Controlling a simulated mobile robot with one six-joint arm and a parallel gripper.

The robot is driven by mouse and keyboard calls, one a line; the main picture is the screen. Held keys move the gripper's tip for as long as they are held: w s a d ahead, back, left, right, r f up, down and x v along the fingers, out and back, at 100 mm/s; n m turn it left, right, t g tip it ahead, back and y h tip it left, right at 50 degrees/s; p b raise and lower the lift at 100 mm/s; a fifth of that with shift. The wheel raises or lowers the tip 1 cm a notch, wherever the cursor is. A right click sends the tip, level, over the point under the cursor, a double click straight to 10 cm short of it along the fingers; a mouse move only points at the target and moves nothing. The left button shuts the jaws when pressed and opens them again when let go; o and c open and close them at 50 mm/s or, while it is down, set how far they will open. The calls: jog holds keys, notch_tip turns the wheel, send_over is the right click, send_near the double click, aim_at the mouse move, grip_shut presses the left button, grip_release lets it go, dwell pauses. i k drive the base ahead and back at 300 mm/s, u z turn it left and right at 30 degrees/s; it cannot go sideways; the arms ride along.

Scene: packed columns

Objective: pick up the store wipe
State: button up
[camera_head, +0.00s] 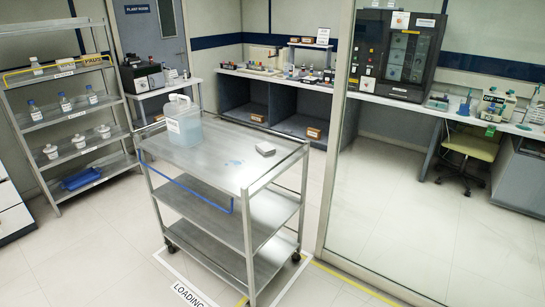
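A small grey-white block-like item (265,149) lies on the top shelf of the steel cart (210,155), near its right edge. It may be a folded wipe, but it is too small to tell for sure. A light blue patch (233,163), like a small spill, lies just left of it. A translucent bluish jug (184,122) with a white label stands upright towards the back left of the same shelf. No other item is clearly a wipe. My gripper is not in view.
A blue bar (205,196) runs along the cart's near side. A glass partition (400,180) stands right of the cart. A shelf rack (75,110) with bottles, white pots and a blue tray (81,179) is at left. Floor in front of the rack is clear.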

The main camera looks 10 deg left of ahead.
aim_at(265, 148)
jog(key=z, duration=0.35)
jog(key=k, duration=0.4)
jog(key=u, duration=2)
jog(key=i, duration=1.1)
